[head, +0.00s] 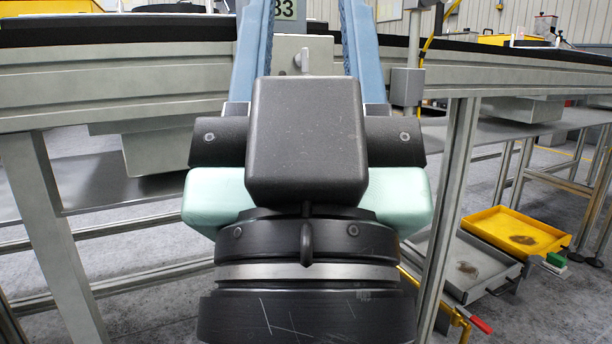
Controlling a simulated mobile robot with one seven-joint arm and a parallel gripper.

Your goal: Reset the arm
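My gripper (307,30) fills the middle of the head view, seen from behind. Its dark grey body and black wrist, with pale green parts at the sides, are at the centre and bottom. Two blue ridged fingers run up from it and stand wide apart. Their tips are cut off by the top edge. No held object shows between the visible parts of the fingers.
A long grey conveyor frame (120,85) with a black top spans the view behind my gripper. A grey post (452,190) stands to the right. A yellow tray (512,230) and a grey tray (462,268) sit low at the right. Grey floor shows underneath.

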